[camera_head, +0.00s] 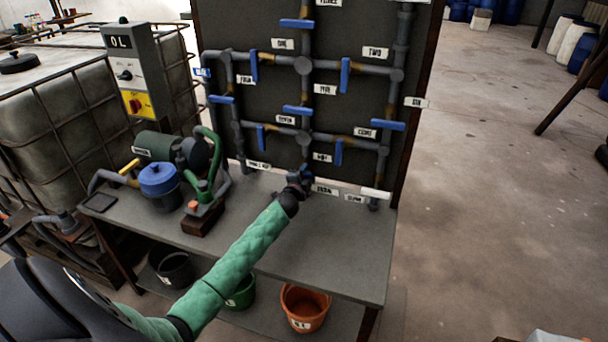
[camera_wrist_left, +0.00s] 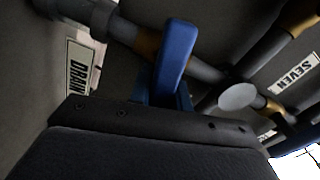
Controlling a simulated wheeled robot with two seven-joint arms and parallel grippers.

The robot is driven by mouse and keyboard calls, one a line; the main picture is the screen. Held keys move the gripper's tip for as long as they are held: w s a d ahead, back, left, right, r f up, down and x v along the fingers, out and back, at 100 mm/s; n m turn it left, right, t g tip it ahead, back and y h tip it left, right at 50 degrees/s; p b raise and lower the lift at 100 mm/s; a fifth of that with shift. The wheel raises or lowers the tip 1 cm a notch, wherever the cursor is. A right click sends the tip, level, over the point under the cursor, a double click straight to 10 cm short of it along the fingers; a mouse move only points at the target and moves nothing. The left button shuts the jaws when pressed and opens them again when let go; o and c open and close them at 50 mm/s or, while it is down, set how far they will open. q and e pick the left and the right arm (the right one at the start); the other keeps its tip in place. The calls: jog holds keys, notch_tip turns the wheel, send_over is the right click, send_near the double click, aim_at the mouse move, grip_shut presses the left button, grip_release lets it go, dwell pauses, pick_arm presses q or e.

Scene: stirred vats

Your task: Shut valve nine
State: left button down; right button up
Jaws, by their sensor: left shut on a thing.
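Valve nine is low on the middle upright pipe of the dark panel. Its small white label (camera_head: 322,157) sits up and to the right of it. My left gripper (camera_head: 298,182) reaches across the bench to this valve and covers most of it in the head view. In the left wrist view a blue lever (camera_wrist_left: 176,58) rises from the dark edge of my gripper, which is shut on it. A grey pipe (camera_wrist_left: 205,72) runs behind the lever. How far the lever is turned cannot be told. My right gripper is not in view.
Other blue levers sit close by, among them valve eight's (camera_head: 338,152) and valve seven's (camera_head: 260,138). A blue-lidded pot (camera_head: 159,181) and a green pump (camera_head: 180,152) stand on the bench's left. The front right of the bench top (camera_head: 335,257) is clear.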

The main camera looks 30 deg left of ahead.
pick_arm(q)
jog(key=shift+d+f+m, duration=0.1)
jog(key=shift+f+m, duration=0.05)
jog(key=shift+m, duration=0.55)
jog(key=shift+f+m, duration=0.15)
jog(key=shift+m, duration=0.55)
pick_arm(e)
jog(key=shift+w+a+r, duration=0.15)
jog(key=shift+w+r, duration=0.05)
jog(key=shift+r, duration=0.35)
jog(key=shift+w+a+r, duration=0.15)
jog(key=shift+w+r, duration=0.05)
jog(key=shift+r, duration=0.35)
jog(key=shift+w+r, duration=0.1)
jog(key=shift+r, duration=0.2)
pick_arm(q)
jog(key=c, duration=1.3)
grip_release()
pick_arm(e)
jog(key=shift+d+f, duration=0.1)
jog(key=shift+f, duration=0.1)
